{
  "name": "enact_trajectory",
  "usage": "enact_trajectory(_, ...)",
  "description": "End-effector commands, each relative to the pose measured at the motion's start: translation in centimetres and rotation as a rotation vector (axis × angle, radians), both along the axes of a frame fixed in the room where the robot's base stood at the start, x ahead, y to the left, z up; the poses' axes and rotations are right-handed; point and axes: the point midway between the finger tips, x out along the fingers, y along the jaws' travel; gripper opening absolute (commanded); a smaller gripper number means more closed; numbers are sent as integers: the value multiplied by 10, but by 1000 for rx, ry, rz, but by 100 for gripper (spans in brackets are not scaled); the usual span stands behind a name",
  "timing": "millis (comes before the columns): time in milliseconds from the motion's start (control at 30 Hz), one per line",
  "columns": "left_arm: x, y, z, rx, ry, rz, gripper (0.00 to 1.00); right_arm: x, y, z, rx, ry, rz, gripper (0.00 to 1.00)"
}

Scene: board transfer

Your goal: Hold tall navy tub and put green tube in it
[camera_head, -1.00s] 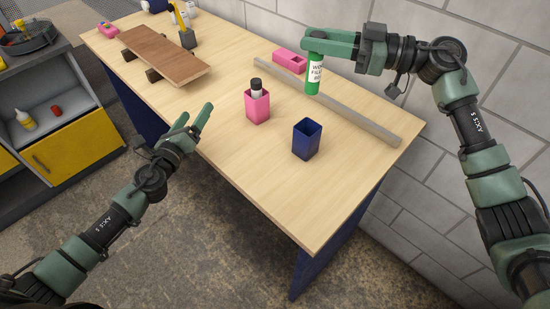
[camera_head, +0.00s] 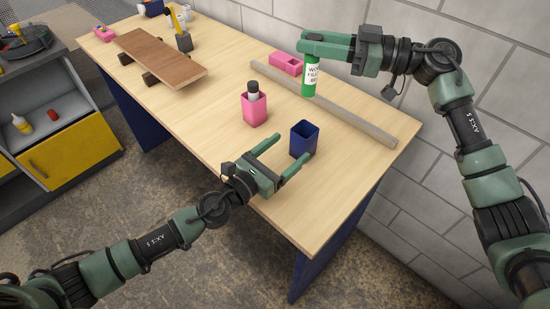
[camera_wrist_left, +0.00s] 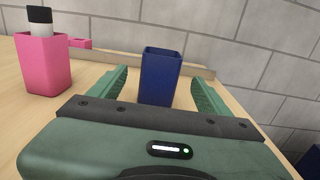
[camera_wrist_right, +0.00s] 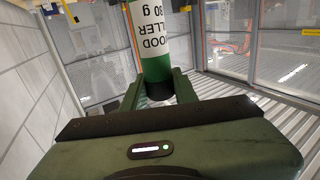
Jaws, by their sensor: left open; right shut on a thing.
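The tall navy tub (camera_head: 304,140) stands upright and empty-looking on the wooden table. My left gripper (camera_head: 290,160) is open just in front of it. In the left wrist view the tub (camera_wrist_left: 161,78) stands beyond and between the open fingers (camera_wrist_left: 158,88), apart from them. The green tube (camera_head: 309,78) with a white label hangs upright above the table, behind the tub. My right gripper (camera_head: 304,42) is shut on its upper part. The right wrist view also shows the tube (camera_wrist_right: 152,50) between the fingers (camera_wrist_right: 158,85). The tub's inside bottom is hidden.
A pink tub (camera_head: 254,110) holding a dark-capped bottle (camera_head: 253,90) stands left of the navy tub. A low pink box (camera_head: 286,64) and a long grey bar (camera_head: 330,105) lie behind. A brown plank (camera_head: 160,57) rests on blocks at the far left. The table's right end is clear.

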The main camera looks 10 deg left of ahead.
Motion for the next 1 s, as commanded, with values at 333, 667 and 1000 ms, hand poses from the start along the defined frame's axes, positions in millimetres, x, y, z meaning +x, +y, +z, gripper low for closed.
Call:
enact_trajectory(333, 48, -34, 1, -1, 0, 0, 78, 0, 0, 0, 1, 0, 0, 0)
enact_trajectory(667, 59, -42, 0, -2, 1, 0, 78, 0, 0, 0, 1, 0, 0, 0)
enact_trajectory(1000, 59, -42, 0, -2, 1, 0, 25, 0, 0, 0, 1, 0, 0, 0)
